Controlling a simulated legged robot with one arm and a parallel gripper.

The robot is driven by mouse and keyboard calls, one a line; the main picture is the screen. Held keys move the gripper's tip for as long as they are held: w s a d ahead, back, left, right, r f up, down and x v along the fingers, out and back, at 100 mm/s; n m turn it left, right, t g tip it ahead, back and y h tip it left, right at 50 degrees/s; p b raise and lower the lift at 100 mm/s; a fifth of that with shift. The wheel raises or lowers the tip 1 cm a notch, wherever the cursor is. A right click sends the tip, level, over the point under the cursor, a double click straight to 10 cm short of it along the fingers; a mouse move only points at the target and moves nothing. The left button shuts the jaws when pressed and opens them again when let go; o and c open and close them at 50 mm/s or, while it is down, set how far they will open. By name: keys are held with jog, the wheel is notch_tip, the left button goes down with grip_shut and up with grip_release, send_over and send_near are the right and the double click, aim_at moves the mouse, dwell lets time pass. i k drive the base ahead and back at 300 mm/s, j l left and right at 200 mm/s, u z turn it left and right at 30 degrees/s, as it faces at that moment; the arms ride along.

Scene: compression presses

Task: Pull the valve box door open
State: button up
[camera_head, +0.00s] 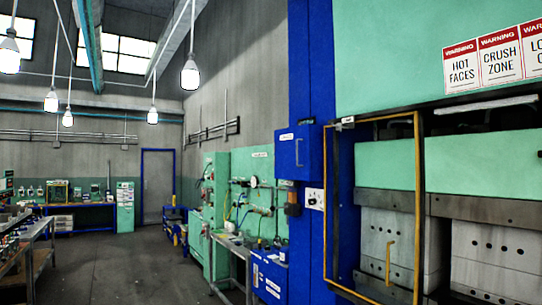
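A blue wall box (311,152) is mounted on the blue column, right of the picture's middle. I take it for the valve box, though its small white label is too small to read. Its front door (287,155) looks shut and has a thin vertical handle (298,152). My gripper is not in view, and nothing touches the box.
A yellow-framed guard (417,200) stands in front of the press (480,170) at right. Below the box are a white switch plate (314,199) and a blue cabinet (268,278). A bench (35,245) stands at left. The floor (140,265) between is clear.

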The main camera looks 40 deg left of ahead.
aim_at(292, 145)
jog(key=u, duration=1.45)
jog(key=i, duration=0.3)
jog(key=u, duration=0.05)
